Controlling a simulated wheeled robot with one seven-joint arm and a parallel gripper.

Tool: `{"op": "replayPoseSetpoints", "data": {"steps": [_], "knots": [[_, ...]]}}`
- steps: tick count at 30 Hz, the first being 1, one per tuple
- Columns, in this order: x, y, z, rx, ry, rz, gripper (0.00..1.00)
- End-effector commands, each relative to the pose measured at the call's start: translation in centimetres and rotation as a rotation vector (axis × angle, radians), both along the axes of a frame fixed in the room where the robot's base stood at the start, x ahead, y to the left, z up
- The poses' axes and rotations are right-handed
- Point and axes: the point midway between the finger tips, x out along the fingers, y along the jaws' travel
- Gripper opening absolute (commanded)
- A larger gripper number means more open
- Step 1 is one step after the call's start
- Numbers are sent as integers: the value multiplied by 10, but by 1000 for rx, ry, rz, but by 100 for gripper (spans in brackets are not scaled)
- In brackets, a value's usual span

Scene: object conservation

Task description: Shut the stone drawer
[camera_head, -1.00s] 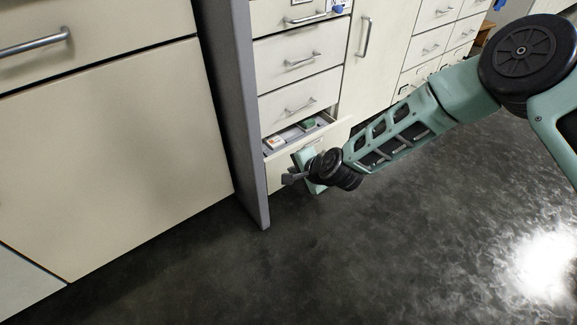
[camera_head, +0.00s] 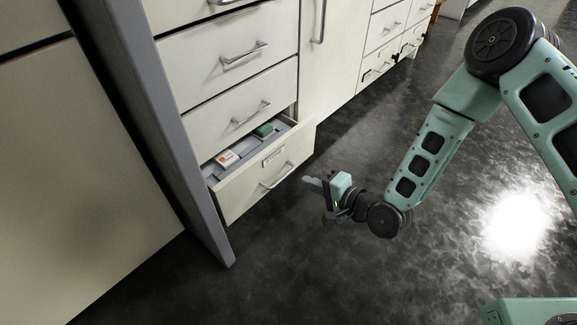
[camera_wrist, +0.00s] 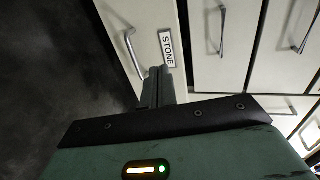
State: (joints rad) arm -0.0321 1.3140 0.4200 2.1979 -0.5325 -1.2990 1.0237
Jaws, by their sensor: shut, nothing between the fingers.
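The stone drawer (camera_head: 240,193) is the bottom drawer of the cream cabinet and stands partly open. Inside it lie a small white-and-orange box (camera_head: 227,158) and a green item (camera_head: 264,131). Its front has a bar handle (camera_head: 277,176) and a label, which reads STONE in the wrist view (camera_wrist: 167,48). My gripper (camera_head: 308,183) is shut and empty, in front of the drawer and to the right of its handle in the head view. In the wrist view the closed fingers (camera_wrist: 157,86) point at the drawer front near the handle; I cannot tell whether they touch.
More shut drawers (camera_head: 231,56) with bar handles are above the open one. A grey side panel (camera_head: 165,130) borders the cabinet on the left. A tall door (camera_head: 335,60) is on its right. The dark floor (camera_head: 330,270) in front is clear.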

Motion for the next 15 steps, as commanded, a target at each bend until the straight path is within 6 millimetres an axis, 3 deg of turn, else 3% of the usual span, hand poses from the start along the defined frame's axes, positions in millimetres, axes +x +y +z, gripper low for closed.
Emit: {"op": "replayPoseSetpoints", "data": {"steps": [15], "knots": [[57,75,-33,-1,-5,2,0]]}}
